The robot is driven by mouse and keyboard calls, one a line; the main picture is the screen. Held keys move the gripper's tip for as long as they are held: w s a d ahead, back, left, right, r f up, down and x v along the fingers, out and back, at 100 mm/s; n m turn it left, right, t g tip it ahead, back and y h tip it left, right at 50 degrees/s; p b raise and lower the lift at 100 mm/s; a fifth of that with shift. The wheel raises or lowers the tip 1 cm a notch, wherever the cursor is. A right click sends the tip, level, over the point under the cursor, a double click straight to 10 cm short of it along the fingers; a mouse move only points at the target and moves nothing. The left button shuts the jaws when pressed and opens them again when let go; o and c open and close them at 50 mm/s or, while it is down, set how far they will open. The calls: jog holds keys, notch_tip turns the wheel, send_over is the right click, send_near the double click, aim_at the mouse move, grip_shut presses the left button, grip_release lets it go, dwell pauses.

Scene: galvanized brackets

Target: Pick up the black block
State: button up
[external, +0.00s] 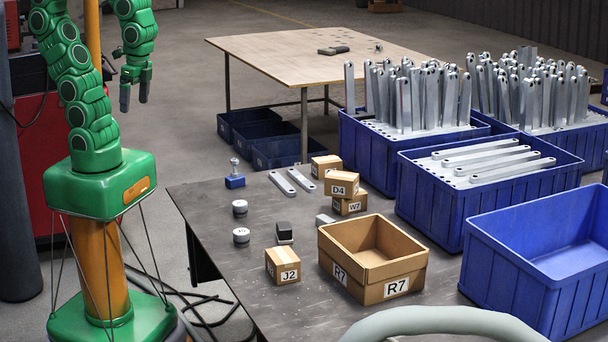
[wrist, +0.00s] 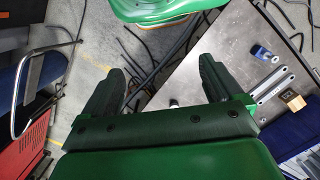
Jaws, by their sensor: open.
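The black block (external: 284,233) stands on the dark table (external: 205,215), just behind the small cardboard box marked J2 (external: 284,266) and left of the open cardboard box marked R7 (external: 392,287). My gripper (external: 134,98) hangs open and empty at the upper left, high up and well away from the block. In the wrist view, the two fingers of my gripper (wrist: 155,70) are spread apart with nothing between them. I cannot make out the black block in the wrist view.
Small round weights (external: 240,236), a blue-based piece (external: 235,181), flat brackets (external: 283,183) and small boxes (external: 341,184) share the table. Blue crates (external: 430,215), some full of brackets, line the right. A wooden table (external: 290,55) stands behind.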

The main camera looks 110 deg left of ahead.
jog(key=shift+w, duration=0.1)
jog(key=m+t, duration=0.2)
jog(key=m, duration=2.7)
send_over(284, 225)
jog(key=f, duration=2.7)
jog(key=shift+d+f, duration=0.25)
jog(key=shift+f, duration=0.1)
jog(key=shift+a+f+m, duration=0.2)
jog(key=shift+f+m, duration=0.1)
jog(key=shift+f, duration=0.15)
jog(key=shift+d+f, duration=0.1)
jog(key=shift+f, duration=3.7)
jog(key=shift+c, duration=0.4)
